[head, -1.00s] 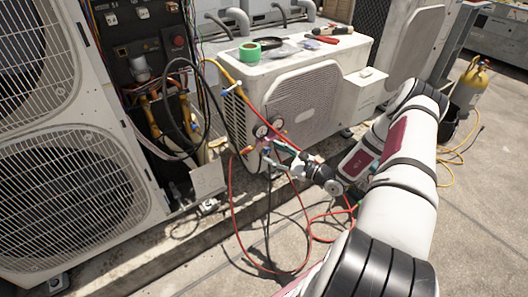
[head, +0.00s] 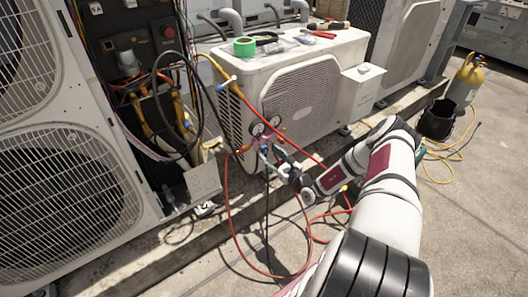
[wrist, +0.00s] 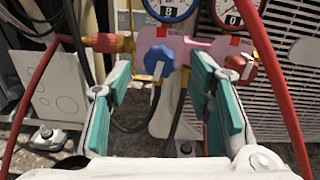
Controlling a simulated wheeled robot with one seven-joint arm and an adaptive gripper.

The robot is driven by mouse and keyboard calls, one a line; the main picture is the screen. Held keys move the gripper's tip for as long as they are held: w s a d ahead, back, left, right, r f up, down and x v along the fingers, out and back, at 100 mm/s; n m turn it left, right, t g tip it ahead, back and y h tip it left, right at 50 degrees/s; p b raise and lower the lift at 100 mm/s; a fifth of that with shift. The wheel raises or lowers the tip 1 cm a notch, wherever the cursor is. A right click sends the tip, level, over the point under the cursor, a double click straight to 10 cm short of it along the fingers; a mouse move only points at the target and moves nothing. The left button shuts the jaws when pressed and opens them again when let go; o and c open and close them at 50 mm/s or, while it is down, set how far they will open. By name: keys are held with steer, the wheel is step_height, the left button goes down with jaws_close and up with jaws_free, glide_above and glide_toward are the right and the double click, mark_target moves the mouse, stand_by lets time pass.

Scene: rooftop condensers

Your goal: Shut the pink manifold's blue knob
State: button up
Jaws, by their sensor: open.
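The pink manifold (wrist: 195,46) runs across the upper part of the wrist view, below two round gauges (wrist: 170,8). Its blue knob (wrist: 160,61) faces me on the front of the body, left of the middle. A red knob (wrist: 241,66) sits at the right end. My gripper (wrist: 160,85) is open, its green-padded fingers on either side of the blue knob in the picture and apart from it. In the head view my gripper (head: 271,158) is close below the gauges (head: 265,125), and the manifold is small and partly hidden there.
Red hoses (wrist: 272,85) hang on both sides of the manifold, with black and yellow ones nearby. The white condenser (head: 300,95) stands behind it, with tools and green tape (head: 244,46) on top. An open electrical cabinet (head: 135,60) is to the left.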

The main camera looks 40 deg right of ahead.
mark_target(266, 150)
steer(key=shift+w+a+b, duration=0.1)
steer(key=shift+w+b, duration=0.4)
steer(key=shift+w, duration=1.85)
jaws_close()
